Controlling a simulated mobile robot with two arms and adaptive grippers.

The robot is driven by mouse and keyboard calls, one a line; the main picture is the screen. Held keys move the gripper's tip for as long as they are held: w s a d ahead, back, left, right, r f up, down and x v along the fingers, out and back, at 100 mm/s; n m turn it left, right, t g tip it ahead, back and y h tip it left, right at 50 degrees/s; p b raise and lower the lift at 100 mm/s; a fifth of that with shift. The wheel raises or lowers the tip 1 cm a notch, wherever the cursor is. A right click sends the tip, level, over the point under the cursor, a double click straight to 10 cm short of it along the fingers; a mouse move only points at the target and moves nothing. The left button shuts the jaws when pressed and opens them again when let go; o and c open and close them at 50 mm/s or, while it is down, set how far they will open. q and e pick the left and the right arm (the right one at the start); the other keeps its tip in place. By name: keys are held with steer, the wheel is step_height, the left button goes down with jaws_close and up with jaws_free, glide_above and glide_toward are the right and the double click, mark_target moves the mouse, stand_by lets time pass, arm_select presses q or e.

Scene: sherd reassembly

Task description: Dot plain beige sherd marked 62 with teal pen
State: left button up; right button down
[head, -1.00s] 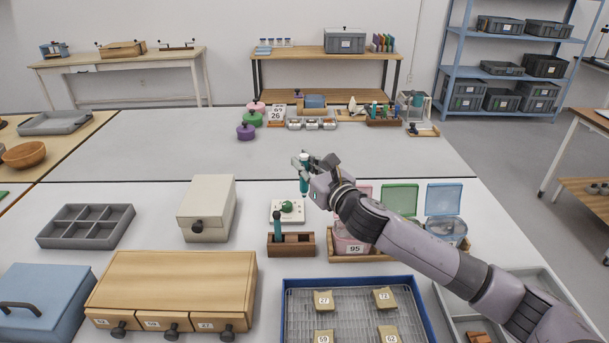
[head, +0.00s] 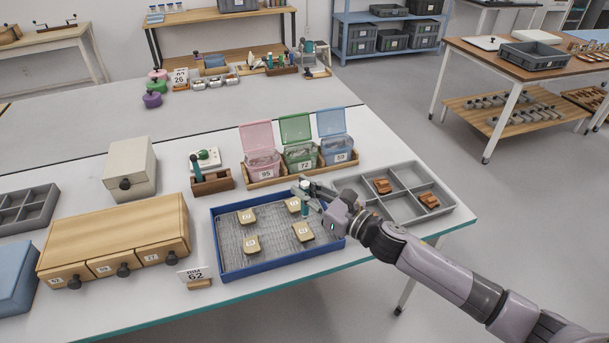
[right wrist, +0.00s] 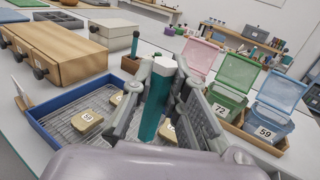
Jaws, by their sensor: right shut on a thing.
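My right gripper (head: 308,193) is shut on the teal pen (head: 305,207), held upright above the right part of the blue-rimmed tray (head: 283,275). The pen also shows between the fingers in the right wrist view (right wrist: 154,108). Several beige sherds lie apart on the tray's mesh. The near right sherd (head: 303,232) appears to be marked 62, though its number is blurred now. The near left sherd (head: 251,245) reads 59 in the right wrist view (right wrist: 87,118). The far right sherd (head: 292,204) is beside the pen in the picture. My left gripper is out of view.
A sign reading RIM 62 (head: 195,275) stands left of the tray, near the wooden drawer box (head: 115,235). Behind are a wooden pen rack (head: 212,183) and pink, green and blue lidded boxes (head: 299,158). A grey divided tray (head: 400,215) with brown pieces is at right.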

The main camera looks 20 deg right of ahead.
mark_target(306, 211)
steer(key=shift+s+f, duration=0.1)
steer(key=shift+f, duration=0.25)
step_height(306, 211, down, 4)
steer(key=b, duration=0.3)
steer(key=shift+r, duration=0.2)
steer(key=shift+f+b, duration=0.7)
steer(key=shift+b, duration=0.05)
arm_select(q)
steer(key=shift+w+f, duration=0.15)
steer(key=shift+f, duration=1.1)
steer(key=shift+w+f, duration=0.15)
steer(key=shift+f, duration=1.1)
arm_select(e)
steer(key=shift+f, duration=0.35)
arm_select(q)
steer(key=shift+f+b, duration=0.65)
steer(key=shift+b, duration=0.25)
arm_select(e)
steer(key=shift+f, duration=0.7)
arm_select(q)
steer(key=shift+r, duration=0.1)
arm_select(e)
steer(key=shift+r, duration=0.15)
step_height(306, 211, up, 7)
steer(key=p, duration=0.6)
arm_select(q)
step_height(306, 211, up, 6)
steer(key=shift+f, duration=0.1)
